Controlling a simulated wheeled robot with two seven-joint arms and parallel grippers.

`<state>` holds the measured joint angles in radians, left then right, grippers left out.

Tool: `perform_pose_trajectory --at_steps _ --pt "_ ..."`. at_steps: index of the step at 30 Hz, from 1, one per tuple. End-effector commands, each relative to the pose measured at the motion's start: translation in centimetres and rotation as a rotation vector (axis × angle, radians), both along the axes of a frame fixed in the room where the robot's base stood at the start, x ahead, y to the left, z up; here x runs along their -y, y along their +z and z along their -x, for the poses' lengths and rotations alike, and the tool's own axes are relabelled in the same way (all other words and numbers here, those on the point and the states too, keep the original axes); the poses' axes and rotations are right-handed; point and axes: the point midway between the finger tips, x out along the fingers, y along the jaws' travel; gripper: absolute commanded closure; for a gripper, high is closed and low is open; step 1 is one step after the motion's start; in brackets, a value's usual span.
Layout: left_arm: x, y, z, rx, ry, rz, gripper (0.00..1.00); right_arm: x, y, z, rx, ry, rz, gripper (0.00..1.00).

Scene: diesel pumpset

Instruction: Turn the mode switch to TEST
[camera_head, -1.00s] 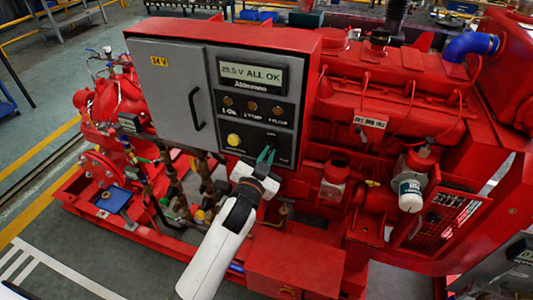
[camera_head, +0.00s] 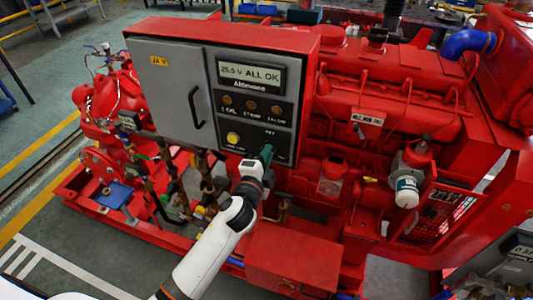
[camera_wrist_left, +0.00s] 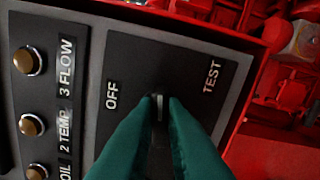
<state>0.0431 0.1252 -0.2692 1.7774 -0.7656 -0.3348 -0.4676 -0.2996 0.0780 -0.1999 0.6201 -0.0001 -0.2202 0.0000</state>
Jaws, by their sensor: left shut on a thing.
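The mode switch (camera_wrist_left: 159,108) is a dark knob with a pale pointer line, on the black lower plate of the grey control panel (camera_head: 170,95). In the left wrist view, its line stands between the OFF label (camera_wrist_left: 112,95) on the left and the TEST label (camera_wrist_left: 212,77) on the right, on neither. My left gripper (camera_head: 266,153) has teal fingers, closed on the switch from both sides, as the left wrist view shows (camera_wrist_left: 159,120). The fingers cover most of the knob and the plate below it. In the head view the knob is hidden behind them. My right gripper is not in view.
A yellow button (camera_head: 233,138) sits left of the switch. Several brown round indicators (camera_head: 251,105) and a display (camera_head: 250,74) reading 25.5 V ALL OK are above. A black door handle (camera_head: 195,107) stands out at the left. Red engine parts (camera_head: 385,95) fill the right.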

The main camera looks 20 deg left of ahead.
Motion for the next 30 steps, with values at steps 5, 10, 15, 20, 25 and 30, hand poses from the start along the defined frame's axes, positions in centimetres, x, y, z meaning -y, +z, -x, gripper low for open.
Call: perform_pose_trajectory --at_steps 5,10,15,20,25,30 --pt "-0.02 -0.09 0.0 0.002 0.001 -0.116 1.0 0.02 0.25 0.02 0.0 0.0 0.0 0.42" --pt "0.0 -0.15 0.01 0.004 0.001 -0.191 1.0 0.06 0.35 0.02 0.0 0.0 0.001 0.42" --pt "0.0 -0.18 0.01 0.006 0.0 -0.232 1.0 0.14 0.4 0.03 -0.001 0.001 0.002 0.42" --pt "0.0 -0.21 0.01 0.006 0.001 -0.247 1.0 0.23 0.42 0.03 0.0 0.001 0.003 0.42" --pt "0.0 -0.22 0.01 0.006 0.001 -0.249 1.0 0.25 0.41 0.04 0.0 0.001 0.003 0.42" --pt "0.0 -0.23 0.02 0.006 0.001 -0.249 1.0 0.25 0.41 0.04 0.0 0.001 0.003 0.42"
